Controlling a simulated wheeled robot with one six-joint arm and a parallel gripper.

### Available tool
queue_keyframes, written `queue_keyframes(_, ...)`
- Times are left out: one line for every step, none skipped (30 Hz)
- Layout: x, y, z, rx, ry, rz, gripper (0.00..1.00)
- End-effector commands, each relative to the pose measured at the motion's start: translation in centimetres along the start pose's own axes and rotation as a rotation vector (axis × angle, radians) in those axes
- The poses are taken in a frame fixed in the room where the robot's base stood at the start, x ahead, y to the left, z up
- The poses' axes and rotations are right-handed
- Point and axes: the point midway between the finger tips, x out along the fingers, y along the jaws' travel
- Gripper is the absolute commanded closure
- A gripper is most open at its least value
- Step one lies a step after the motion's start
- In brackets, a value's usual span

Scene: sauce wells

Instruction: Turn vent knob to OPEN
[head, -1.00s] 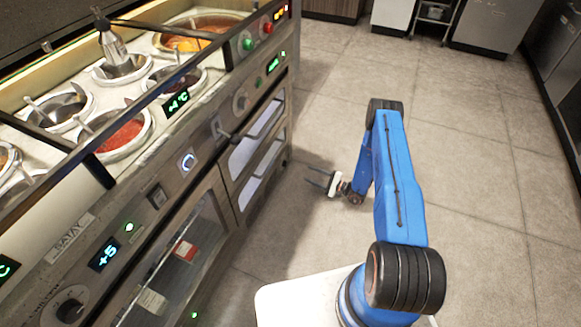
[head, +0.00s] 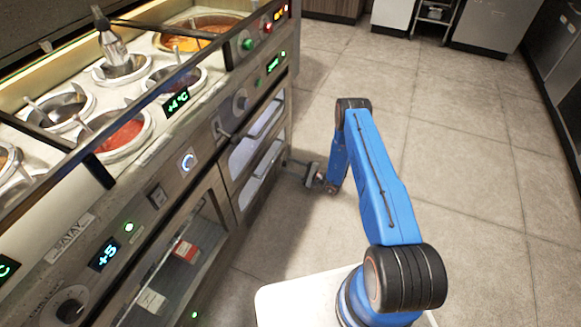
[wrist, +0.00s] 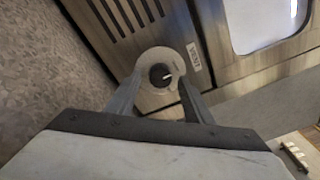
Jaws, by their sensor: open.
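The vent knob (wrist: 160,74) shows in the wrist view as a small black dial with a white pointer line, on a round pale plate beside a label reading VENT (wrist: 194,57). The pointer faces right in that view. No OPEN mark is legible. My gripper (wrist: 159,87) is open and empty, its two fingers to either side of the plate in the picture; I cannot tell whether they touch it. In the head view my gripper (head: 289,172) is low, close to the end of the counter unit. The knob is not visible there.
The steel counter unit (head: 205,150) fills the left, with sauce wells, other knobs and displays. A slotted panel (wrist: 120,15) and a pale window (wrist: 262,22) lie near the vent knob. The tiled floor (head: 470,160) to the right is clear.

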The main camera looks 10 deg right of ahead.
Motion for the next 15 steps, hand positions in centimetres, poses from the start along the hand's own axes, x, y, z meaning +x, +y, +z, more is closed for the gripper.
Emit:
queue_keyframes(0.02, 0.00, 0.00, 0.000, 0.000, 0.000, 0.53)
queue_keyframes(0.02, 0.00, 0.00, 0.000, 0.000, 0.000, 0.53)
queue_keyframes(0.01, 0.00, -0.01, 0.000, 0.000, 0.000, 0.53)
queue_keyframes(0.01, 0.00, 0.00, 0.000, 0.000, 0.000, 0.53)
queue_keyframes(0.00, 0.00, 0.00, 0.000, 0.000, 0.000, 0.53)
queue_keyframes(0.00, 0.00, 0.00, 0.000, 0.000, 0.000, 0.55)
queue_keyframes(0.00, 0.00, 0.00, 0.000, 0.000, 0.000, 0.62)
queue_keyframes(0.00, 0.00, 0.00, 0.000, 0.000, 0.000, 0.70)
queue_keyframes(0.00, 0.00, 0.00, 0.000, 0.000, 0.000, 0.79)
queue_keyframes(0.00, 0.00, 0.00, 0.000, 0.000, 0.000, 0.86)
queue_keyframes(-0.01, 0.01, 0.00, 0.000, 0.000, 0.000, 0.94)
queue_keyframes(-0.01, 0.01, 0.00, 0.000, 0.000, 0.000, 0.94)
queue_keyframes(-0.01, 0.01, 0.01, 0.000, 0.000, 0.000, 0.94)
queue_keyframes(-0.01, 0.02, 0.01, 0.000, 0.000, 0.000, 0.94)
queue_keyframes(-0.01, 0.02, 0.01, 0.001, 0.000, 0.000, 0.94)
